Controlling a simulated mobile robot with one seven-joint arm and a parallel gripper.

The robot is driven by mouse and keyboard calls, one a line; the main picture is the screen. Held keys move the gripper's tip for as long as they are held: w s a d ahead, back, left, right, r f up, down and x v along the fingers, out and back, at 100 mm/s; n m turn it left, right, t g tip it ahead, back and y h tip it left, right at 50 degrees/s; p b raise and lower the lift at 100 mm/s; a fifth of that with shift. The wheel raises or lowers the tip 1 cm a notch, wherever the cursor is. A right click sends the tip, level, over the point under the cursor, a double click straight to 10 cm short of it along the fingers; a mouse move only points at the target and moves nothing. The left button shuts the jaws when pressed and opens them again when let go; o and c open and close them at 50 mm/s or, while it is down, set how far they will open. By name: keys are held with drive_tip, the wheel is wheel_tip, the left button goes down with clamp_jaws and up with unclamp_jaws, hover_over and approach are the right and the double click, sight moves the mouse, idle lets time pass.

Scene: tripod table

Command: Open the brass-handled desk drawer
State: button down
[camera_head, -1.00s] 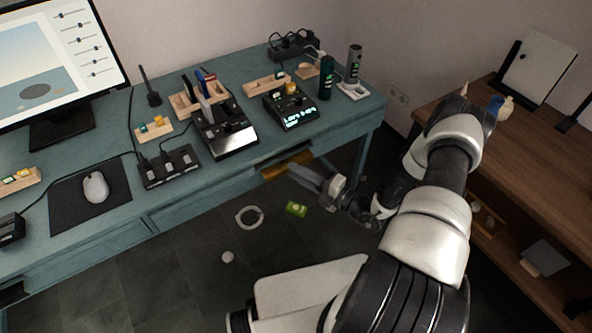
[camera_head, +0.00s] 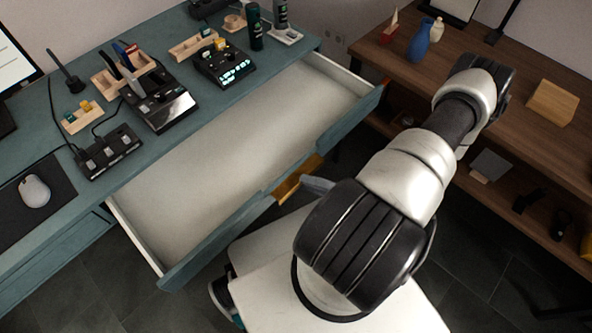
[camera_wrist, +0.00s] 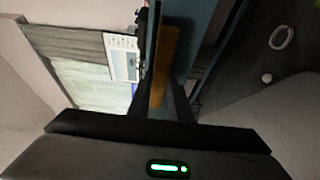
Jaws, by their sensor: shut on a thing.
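The desk drawer (camera_head: 215,170) is pulled far out from under the teal desk, and its pale inside shows empty. Its teal front panel (camera_head: 225,235) carries the brass handle (camera_head: 290,184). In the head view my gripper is mostly hidden behind my arm, with only a grey part showing beside the handle. In the wrist view my gripper (camera_wrist: 165,100) is shut on the brass handle (camera_wrist: 165,65), with a dark finger on each side of it.
The teal desk (camera_head: 50,235) bears a mouse (camera_head: 34,189), a docking device (camera_head: 160,105), and a display box (camera_head: 224,66). A brown shelf (camera_head: 520,130) with a blue vase (camera_head: 420,40) stands at the right, close to my arm. Dark floor lies below.

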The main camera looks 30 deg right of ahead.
drive_tip(key=shift+s+d+f, duration=0.15)
drive_tip(key=shift+s, duration=0.3)
drive_tip(key=shift+s+d+f, duration=0.1)
drive_tip(key=shift+s+d, duration=0.05)
drive_tip(key=shift+s, duration=0.3)
drive_tip(key=c, duration=1.7)
unclamp_jaws()
drive_tip(key=shift+w+r, duration=0.1)
drive_tip(key=v, duration=1.7)
drive_tip(key=shift+d+b, duration=0.2)
drive_tip(key=shift+b, duration=0.1)
